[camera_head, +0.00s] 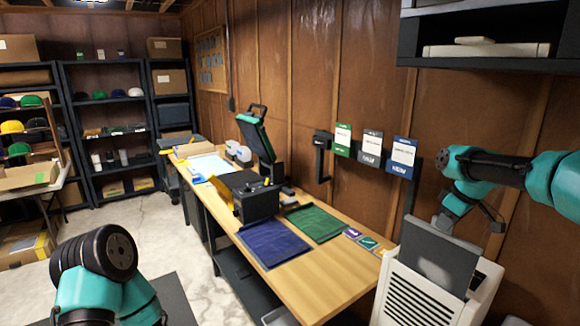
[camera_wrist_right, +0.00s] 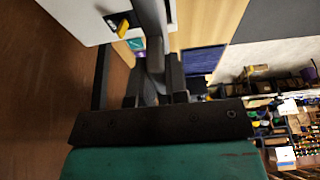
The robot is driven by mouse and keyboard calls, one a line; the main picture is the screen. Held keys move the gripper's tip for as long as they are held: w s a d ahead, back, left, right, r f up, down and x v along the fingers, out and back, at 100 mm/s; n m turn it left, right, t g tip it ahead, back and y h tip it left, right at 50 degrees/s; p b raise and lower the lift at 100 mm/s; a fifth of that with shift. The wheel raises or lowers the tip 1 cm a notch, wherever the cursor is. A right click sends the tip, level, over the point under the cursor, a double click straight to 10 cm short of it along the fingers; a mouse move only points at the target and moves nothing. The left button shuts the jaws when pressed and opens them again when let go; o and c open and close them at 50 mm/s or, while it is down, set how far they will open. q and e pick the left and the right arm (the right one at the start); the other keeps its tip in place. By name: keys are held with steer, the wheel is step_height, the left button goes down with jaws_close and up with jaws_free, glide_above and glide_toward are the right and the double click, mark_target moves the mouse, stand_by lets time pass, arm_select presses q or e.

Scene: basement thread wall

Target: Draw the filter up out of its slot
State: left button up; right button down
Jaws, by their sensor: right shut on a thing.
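The filter (camera_head: 440,258) is a flat dark grey panel. It stands tilted, partly out of the top of a white slatted unit (camera_head: 408,300) at the lower right of the head view; its lower part is hidden inside. My right gripper (camera_head: 442,220) is at the filter's top edge, with its fingertips partly hidden. In the right wrist view my right gripper (camera_wrist_right: 154,92) is shut on the grey filter (camera_wrist_right: 150,45), seen nearly edge-on, and the white unit (camera_wrist_right: 85,12) is beside it. Only links of my left arm show, at the lower left.
A wooden bench (camera_head: 320,272) left of the unit carries a blue mat (camera_head: 272,243), a green mat (camera_head: 314,222), small cards and a black machine (camera_head: 255,200). A dark wall shelf (camera_head: 490,62) hangs above my right arm. Three labelled cards hang on the wall behind.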

step_height(320, 180, up, 10)
steer(key=shift+r, duration=0.25)
stand_by(0.8)
steer(key=s+a, duration=0.7)
steer(key=a, duration=0.2)
steer(key=shift+a, duration=0.4)
stand_by(0.7)
stand_by(0.3)
